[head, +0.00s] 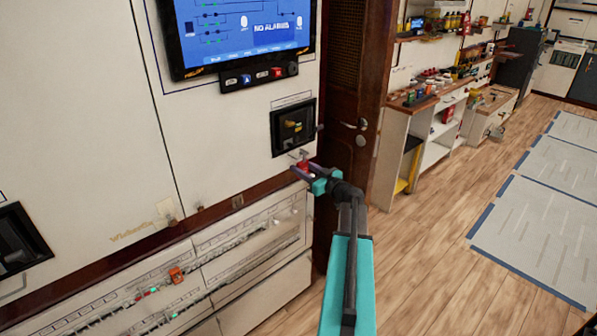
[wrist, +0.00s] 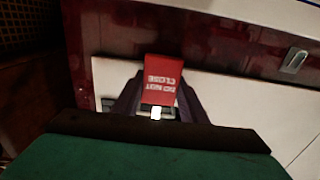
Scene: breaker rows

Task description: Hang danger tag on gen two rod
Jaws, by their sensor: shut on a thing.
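The red danger tag (wrist: 162,78), lettered "DO NOT CLOSE", sits between the dark fingers of my gripper (wrist: 158,100) in the wrist view; its lettering reads upside down there. In the head view, my gripper (head: 302,170) is shut on the tag (head: 303,166) close to the cabinet front, below the black recessed breaker unit (head: 293,127) with its yellow handle. A small pale metal piece (head: 299,154) sticks out just above the tag; I cannot tell whether it is the gen two rod or whether the tag touches it. No rod label is legible.
A screen (head: 240,35) is mounted above on the cabinet. A lower panel (head: 215,255) with small lights and an orange piece (head: 176,275) runs along the left. A dark wooden door (head: 348,100) stands right of the cabinet. Open wooden floor (head: 440,240) lies to the right.

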